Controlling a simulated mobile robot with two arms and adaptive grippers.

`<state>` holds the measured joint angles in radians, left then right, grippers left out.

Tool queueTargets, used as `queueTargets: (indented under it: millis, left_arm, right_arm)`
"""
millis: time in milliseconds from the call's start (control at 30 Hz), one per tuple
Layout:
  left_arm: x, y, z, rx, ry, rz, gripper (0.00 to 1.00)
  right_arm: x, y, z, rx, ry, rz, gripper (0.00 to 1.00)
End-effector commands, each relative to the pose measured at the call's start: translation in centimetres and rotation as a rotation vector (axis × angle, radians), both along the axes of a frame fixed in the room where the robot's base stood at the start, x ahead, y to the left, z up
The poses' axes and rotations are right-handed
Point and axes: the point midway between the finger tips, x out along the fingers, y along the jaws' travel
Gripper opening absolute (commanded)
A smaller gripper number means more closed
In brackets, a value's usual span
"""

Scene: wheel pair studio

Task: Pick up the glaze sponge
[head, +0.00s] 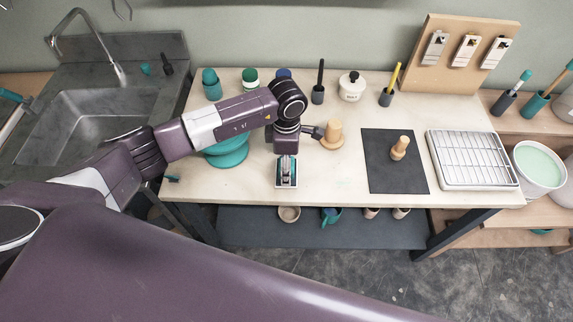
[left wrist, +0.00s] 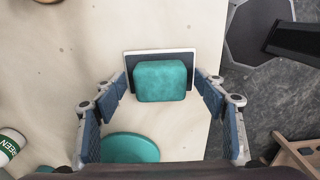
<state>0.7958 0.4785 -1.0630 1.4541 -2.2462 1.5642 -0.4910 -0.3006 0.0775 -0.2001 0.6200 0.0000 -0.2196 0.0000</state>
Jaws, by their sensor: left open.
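The glaze sponge (left wrist: 160,82) is a teal block with rounded edges. It lies on a small dark, pale-rimmed tray (left wrist: 190,58) near the table's front edge. My left gripper (head: 287,150) is above the tray in the head view and hides part of the sponge there. In the left wrist view its two fingers are spread wide, one to each side of the sponge, with gaps between, and it holds nothing. My right gripper is not in view.
A teal round piece (head: 228,152) stands left of the tray. A wooden tool (head: 333,135) is to its right, then a dark mat (head: 379,177) with a wooden piece and a wire rack (head: 472,160). Jars and tools line the back. The table's front edge is close to the tray.

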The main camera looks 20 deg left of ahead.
Motion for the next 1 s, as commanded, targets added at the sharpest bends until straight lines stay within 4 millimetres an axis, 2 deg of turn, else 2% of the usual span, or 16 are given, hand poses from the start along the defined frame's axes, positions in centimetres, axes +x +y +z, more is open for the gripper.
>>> queueTargets:
  millis: [133,467,767,867,1000]
  left_arm:
    - [0.0,0.0,0.0,0.0,0.0,-0.001,0.63]
    - [0.0,0.0,0.0,-0.001,0.0,-0.001,0.28]
    - [0.0,-0.1,0.3,-0.002,-0.002,-0.001,0.28]
    - [0.1,-0.1,0.9,-0.002,-0.002,-0.002,0.28]
    - [0.1,0.0,2.7,-0.001,-0.004,-0.001,0.28]
  right_arm:
    - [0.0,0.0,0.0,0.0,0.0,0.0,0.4]
    - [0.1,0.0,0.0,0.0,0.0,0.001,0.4]
    - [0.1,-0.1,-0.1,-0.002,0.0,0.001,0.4]
    - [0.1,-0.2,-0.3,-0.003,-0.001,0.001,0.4]
    - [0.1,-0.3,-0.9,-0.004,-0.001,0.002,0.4]
